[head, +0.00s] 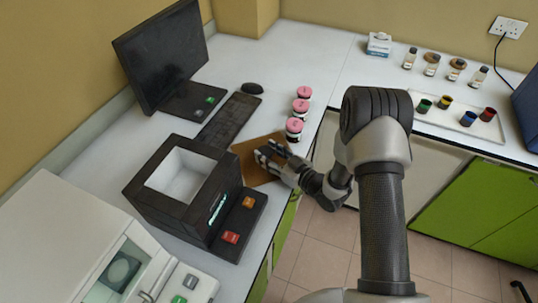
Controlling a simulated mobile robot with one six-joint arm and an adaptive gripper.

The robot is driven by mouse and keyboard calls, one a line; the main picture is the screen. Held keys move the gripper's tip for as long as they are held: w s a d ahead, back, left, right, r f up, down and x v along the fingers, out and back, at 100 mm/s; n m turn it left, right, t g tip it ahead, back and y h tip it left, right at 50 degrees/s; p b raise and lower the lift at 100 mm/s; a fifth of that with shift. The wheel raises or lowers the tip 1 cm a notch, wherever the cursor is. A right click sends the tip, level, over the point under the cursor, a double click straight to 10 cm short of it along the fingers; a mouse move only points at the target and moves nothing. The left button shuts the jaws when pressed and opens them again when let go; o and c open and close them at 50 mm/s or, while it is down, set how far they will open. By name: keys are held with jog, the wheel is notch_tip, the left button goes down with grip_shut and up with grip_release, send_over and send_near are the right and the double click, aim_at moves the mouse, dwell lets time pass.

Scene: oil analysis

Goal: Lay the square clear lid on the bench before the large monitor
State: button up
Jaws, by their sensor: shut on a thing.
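My gripper (264,156) is at the right of the black box-shaped instrument, over a flat brown square (247,147) near the bench edge. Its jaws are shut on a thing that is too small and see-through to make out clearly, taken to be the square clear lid. No outline of the lid shows elsewhere. The large black monitor (160,55) stands at the back left of the white bench (236,73). The black instrument (160,203) has an open square top with a white inside.
A white machine (75,245) stands at front left. A tray (470,127) with coloured cups and several small bottles are on the right bench.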

jog(key=shift+r, duration=0.2)
jog(key=shift+f, duration=0.15)
jog(key=o, duration=0.9)
jog(key=shift+f, duration=0.15)
jog(key=o, duration=0.5)
